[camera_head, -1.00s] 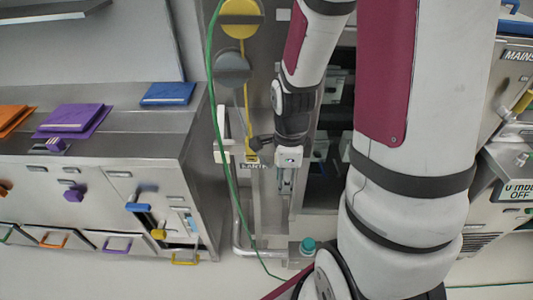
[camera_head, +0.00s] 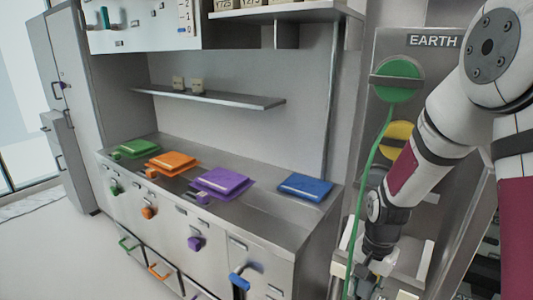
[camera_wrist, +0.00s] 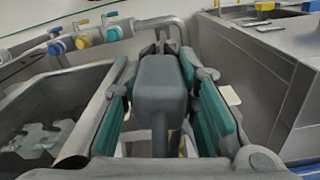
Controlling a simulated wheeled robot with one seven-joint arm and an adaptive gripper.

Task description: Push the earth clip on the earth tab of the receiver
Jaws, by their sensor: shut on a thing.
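My gripper (camera_head: 368,284) is low in the head view, partly cut off by the bottom edge. In the wrist view my gripper (camera_wrist: 165,95) has teal-padded fingers on both sides of a dark grey block, which I take to be the earth clip (camera_wrist: 162,85). The fingers are shut on it. The clip's narrow dark end points away from the camera, and I cannot tell whether it touches anything. I cannot make out the earth tab or the receiver for certain in either view. A green cable (camera_head: 366,180) hangs from a green disc beside my arm.
An EARTH label (camera_head: 434,41) is on the steel panel above the green disc (camera_head: 397,80) and a yellow disc (camera_head: 396,137). A steel counter (camera_head: 262,222) with coloured folders stands left. Pipes with blue and yellow fittings (camera_wrist: 83,41) cross the wrist view's upper left.

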